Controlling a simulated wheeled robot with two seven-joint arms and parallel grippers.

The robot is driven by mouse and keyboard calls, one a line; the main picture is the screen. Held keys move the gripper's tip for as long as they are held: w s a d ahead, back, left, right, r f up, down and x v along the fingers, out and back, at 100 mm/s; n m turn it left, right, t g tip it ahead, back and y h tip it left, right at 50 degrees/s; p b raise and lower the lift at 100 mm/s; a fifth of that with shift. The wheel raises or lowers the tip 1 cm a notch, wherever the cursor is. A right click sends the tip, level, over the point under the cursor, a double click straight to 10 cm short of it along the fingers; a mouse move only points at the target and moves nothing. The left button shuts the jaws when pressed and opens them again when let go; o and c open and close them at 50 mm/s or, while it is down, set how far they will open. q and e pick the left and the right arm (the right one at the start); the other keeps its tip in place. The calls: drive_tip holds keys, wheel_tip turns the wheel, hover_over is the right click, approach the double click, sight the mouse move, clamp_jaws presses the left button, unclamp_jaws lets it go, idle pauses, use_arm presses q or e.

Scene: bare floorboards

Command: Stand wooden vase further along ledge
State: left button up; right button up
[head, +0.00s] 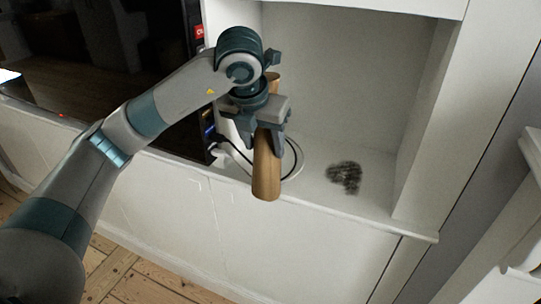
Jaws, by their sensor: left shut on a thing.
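The wooden vase (266,172) is a tall, slim, light-brown piece in the head view, roughly upright. My left gripper (265,145) reaches in from the left and is shut on it at its upper part. The vase's lower end shows in front of the ledge's front edge; I cannot tell whether it touches anything. The white ledge (310,185) runs under an open alcove. The gripper hides part of the vase. My right gripper is not in view.
A dark mottled object (345,176) lies on the ledge to the right of the vase. A looped cable (296,158) lies behind the vase. A dark screen (95,60) stands at left. The alcove's side wall (425,125) bounds the ledge at right.

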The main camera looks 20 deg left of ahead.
use_arm(q)
drive_tip(key=shift+r, duration=0.1)
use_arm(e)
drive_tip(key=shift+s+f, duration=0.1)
use_arm(q)
drive_tip(key=shift+w+d, duration=0.1)
drive_tip(key=shift+w, duration=0.1)
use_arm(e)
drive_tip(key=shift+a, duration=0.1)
